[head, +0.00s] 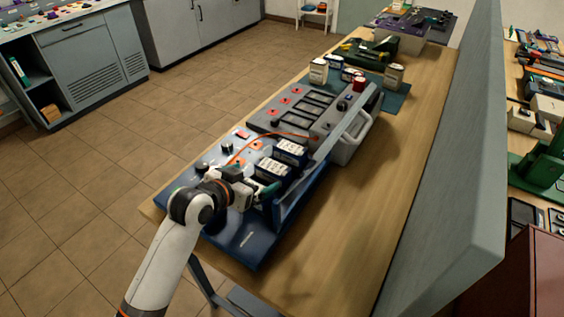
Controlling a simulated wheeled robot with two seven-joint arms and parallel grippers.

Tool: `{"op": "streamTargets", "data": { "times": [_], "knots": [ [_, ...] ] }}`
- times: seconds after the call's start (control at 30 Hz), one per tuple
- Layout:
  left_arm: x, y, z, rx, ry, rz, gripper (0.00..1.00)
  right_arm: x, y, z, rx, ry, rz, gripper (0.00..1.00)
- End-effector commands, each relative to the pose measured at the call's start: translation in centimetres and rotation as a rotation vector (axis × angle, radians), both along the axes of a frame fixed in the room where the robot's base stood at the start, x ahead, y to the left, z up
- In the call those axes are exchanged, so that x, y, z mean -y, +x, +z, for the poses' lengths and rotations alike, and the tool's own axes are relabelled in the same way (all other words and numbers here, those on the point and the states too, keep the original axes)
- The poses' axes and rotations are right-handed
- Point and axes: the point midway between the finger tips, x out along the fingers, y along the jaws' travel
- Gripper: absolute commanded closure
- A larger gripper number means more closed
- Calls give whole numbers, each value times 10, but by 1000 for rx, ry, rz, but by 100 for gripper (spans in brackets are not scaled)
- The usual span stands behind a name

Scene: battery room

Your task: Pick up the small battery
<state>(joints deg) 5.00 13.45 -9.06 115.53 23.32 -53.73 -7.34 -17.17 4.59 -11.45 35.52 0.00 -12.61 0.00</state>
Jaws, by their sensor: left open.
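Two dark batteries with white labels, one (291,151) farther back and one (271,170) nearer, sit side by side in the blue charging unit (238,240) on the wooden table. They look alike in size, and I cannot tell which is the small battery. My left gripper (266,192) is open, at the near side of the nearer battery. Its fingertips are partly lost against the dark blue unit, so I cannot tell whether they touch the battery. My right gripper is out of the picture.
A grey unit with empty slots (284,118) and a grey case with a handle (348,150) stand behind. Small containers (319,71) and a red-topped one (359,85) sit farther back. A grey partition (450,170) borders the table's right; bare wood (375,190) lies between.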

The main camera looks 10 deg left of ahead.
Motion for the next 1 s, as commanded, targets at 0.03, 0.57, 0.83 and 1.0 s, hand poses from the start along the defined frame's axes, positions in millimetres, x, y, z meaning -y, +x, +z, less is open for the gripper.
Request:
{"op": "streamTargets", "data": {
  "times": [0.03, 0.57, 0.83, 1.0],
  "knots": [
    [3, 7, -2, -1, -2, 0, 0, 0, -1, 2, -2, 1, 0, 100],
    [23, 59, -28, -1, -1, 0, 0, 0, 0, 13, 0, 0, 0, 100],
    [33, 89, -43, 0, -1, 0, 0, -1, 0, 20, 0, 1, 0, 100],
    [36, 96, -48, 0, 0, 0, 0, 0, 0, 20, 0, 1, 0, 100]
  ]
}}
